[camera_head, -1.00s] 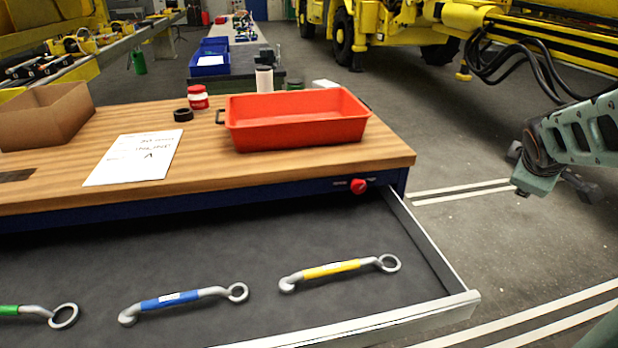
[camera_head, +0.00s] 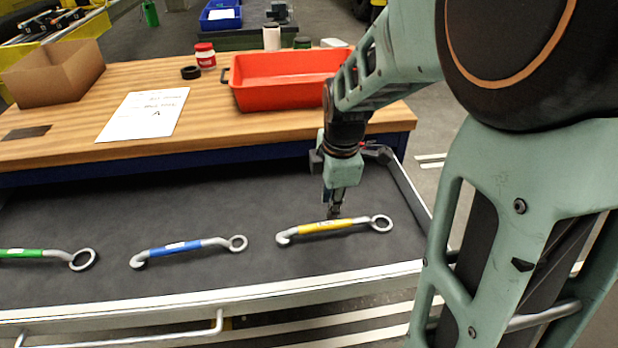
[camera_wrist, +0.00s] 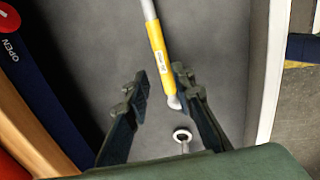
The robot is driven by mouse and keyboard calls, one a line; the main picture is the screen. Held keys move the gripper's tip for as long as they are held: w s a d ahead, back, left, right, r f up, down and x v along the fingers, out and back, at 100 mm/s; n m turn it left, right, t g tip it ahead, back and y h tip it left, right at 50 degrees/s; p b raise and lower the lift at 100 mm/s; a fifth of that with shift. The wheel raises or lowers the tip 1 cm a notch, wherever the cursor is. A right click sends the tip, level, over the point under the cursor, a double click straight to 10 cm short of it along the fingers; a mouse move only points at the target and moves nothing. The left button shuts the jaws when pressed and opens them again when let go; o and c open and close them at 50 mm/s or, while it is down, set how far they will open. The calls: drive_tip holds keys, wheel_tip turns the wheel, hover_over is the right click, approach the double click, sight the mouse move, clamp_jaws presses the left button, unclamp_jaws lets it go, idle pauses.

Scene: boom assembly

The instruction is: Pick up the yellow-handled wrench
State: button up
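The yellow-handled wrench (camera_head: 328,226) lies in the open drawer (camera_head: 90,210), its ring end to the right. My gripper (camera_head: 333,212) points down close over the handle in the head view. In the wrist view, my gripper (camera_wrist: 160,85) is open, with one finger on each side of the wrench (camera_wrist: 158,55); the right finger appears closer to it. The fingers hold nothing, and the wrench still rests on the dark drawer floor. Whether a finger touches it I cannot tell.
A blue-handled wrench (camera_head: 175,248) and a green-handled wrench (camera_head: 25,253) lie to the left in the drawer. The drawer's front wall (camera_head: 200,301) is on the near side. The wooden tabletop (camera_head: 230,130) behind bears a red tray (camera_head: 285,97) and a cardboard box (camera_head: 50,85).

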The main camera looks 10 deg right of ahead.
sight(325, 224)
drive_tip(key=f, duration=0.3)
drive_tip(key=w+f, duration=0.1)
drive_tip(key=f, duration=0.1)
drive_tip(key=shift+w+a+f+b, duration=0.15)
drive_tip(key=shift+a+f+b, duration=0.05)
drive_tip(key=shift+f, duration=1.1)
drive_tip(key=shift+w+a+f+b, duration=0.15)
drive_tip(key=shift+f, duration=1.15)
clamp_jaws()
